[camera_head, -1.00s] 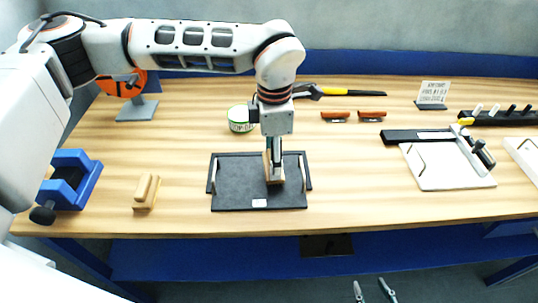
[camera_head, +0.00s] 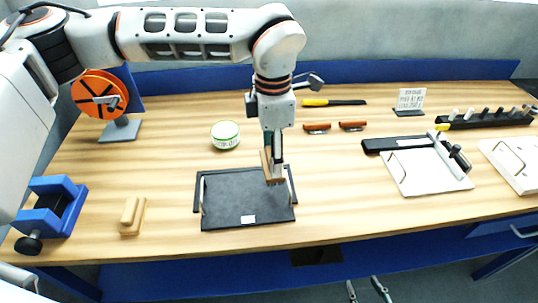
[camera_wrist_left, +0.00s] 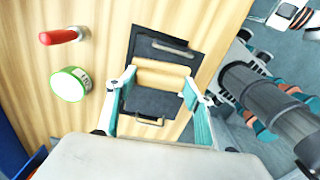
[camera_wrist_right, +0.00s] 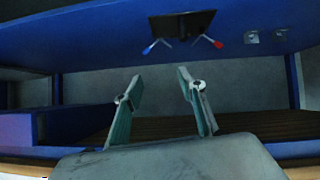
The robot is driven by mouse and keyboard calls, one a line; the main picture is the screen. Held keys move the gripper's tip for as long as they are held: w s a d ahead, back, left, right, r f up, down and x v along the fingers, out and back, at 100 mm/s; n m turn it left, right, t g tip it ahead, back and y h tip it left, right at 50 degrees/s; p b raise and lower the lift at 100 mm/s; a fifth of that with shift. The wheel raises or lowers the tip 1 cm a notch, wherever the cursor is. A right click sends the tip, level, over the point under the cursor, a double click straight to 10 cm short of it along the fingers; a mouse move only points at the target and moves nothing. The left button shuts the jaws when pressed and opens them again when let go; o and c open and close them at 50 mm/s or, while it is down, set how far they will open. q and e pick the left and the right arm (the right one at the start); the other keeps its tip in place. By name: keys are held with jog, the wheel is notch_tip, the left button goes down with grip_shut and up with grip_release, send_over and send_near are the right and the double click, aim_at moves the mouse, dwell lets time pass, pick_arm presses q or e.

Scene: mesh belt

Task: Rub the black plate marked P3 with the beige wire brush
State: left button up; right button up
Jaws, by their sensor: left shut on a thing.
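The black plate (camera_head: 222,205) lies on the wooden bench, with a metal handle at each side and a small white label (camera_head: 248,219) too small to read. My left gripper (camera_head: 273,155) is shut on a beige block-shaped brush (camera_head: 266,164) over the plate's far right part. In the left wrist view the brush (camera_wrist_left: 160,77) spans the gap between the left fingertips, above the plate (camera_wrist_left: 150,103). Its bristles are hidden, and I cannot tell whether it touches the plate. My right gripper (camera_wrist_right: 155,88) is open and empty, low in front of the bench.
A second beige block (camera_head: 131,216) and a blue vise-like fixture (camera_head: 52,205) stand left of the plate. A green-rimmed tin (camera_head: 225,135) and red-brown handled pieces (camera_head: 317,127) lie behind. A white board (camera_head: 425,170) is to the right. Bench around the plate is clear.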

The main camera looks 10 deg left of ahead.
pick_arm(q)
jog(key=shift+r, duration=0.8)
jog(key=shift+r+p, duration=0.15)
jog(key=shift+p, duration=0.15)
pick_arm(e)
jog(key=shift+s+d+f+h, duration=0.25)
jog(key=shift+d+f+h, duration=0.05)
jog(key=shift+d+f, duration=0.1)
jog(key=shift+a+r, duration=0.2)
jog(key=shift+a, duration=0.05)
